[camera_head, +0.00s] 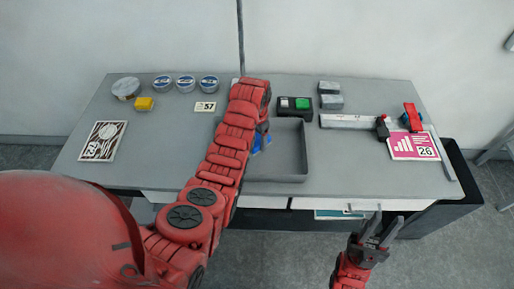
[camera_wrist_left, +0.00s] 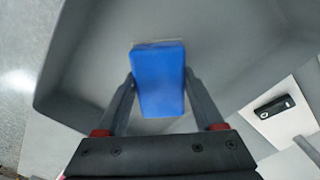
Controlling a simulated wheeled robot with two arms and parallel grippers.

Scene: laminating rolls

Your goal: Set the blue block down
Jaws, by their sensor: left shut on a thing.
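The blue block (camera_wrist_left: 158,80) is between the two fingers of my left gripper (camera_wrist_left: 160,92), which is shut on it. In the left wrist view the block is over the floor of the grey tray (camera_wrist_left: 230,65). In the head view only bits of blue (camera_head: 257,144) show beside my left arm, inside the left part of the tray (camera_head: 285,178). I cannot tell whether the block touches the tray floor. My right gripper (camera_head: 378,232) is open and empty, in front of the table's front edge.
A black box with a green part (camera_head: 293,107) stands behind the tray. Grey blocks (camera_head: 330,95), a ruler (camera_head: 347,121), a red tool (camera_head: 411,117) and a pink card (camera_head: 413,146) lie to the right.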

